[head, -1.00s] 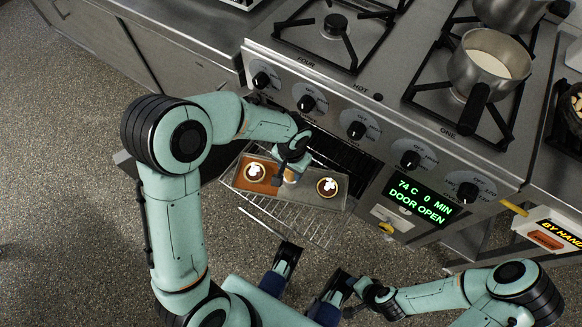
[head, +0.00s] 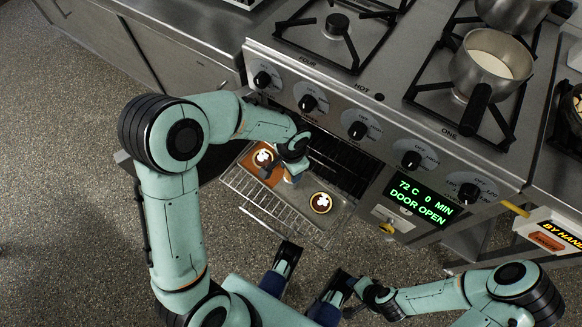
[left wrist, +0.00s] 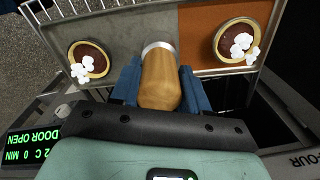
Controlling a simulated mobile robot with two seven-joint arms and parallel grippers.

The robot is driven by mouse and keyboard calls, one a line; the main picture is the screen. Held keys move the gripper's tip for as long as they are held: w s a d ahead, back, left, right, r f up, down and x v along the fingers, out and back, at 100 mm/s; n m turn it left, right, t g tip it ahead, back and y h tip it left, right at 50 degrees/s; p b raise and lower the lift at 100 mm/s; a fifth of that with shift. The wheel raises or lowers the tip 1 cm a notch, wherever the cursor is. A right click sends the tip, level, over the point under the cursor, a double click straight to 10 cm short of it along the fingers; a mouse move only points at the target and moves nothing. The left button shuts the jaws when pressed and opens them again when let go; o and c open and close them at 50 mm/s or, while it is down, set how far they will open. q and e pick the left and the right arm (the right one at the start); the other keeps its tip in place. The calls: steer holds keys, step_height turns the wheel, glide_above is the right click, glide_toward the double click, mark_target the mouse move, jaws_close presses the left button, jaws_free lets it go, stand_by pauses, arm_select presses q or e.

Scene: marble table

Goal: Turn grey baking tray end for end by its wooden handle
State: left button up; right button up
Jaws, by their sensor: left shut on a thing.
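The grey baking tray (head: 289,197) lies over the oven rack, tilted diagonally in the head view, its left end farther from me. One end has an orange-brown patch (head: 255,166); the patch is on the right in the left wrist view (left wrist: 198,38). A tart with white topping (head: 264,157) sits on that patch, and another tart (head: 321,202) sits at the grey end. My left gripper (head: 287,172) is shut on the wooden handle (left wrist: 160,80), which stands at the tray's middle. My right gripper (head: 350,297) appears open and empty, low in the head view.
The wire oven rack (head: 255,205) is pulled out under the tray, before the dark oven opening (head: 338,163). The stove front with its knobs (head: 358,131) rises behind. A pan (head: 490,60) stands on a burner. The floor at left is clear.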

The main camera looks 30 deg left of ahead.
arm_select(q)
steer(key=shift+f+b, duration=0.65)
steer(key=shift+f, duration=0.25)
arm_select(e)
steer(key=shift+d+f, duration=0.1)
steer(key=shift+f, duration=0.6)
arm_select(q)
steer(key=o, duration=1.4)
steer(key=shift+r, duration=0.45)
steer(key=r+p, duration=0.2)
steer(key=r, duration=0.4)
steer(key=r+p, duration=0.1)
steer(key=r, duration=0.5)
steer(key=shift+s+d+r+p, duration=0.1)
steer(key=shift+d+r+p, duration=0.1)
steer(key=shift+r+p, duration=0.2)
arm_select(e)
steer(key=s+a+r+g, duration=0.1)
steer(key=s+r, duration=0.2)
steer(key=r, duration=0.1)
steer(key=shift+s+a+r+y, duration=0.25)
steer(key=shift+s+a+y, duration=0.05)
steer(key=shift+a, duration=0.05)
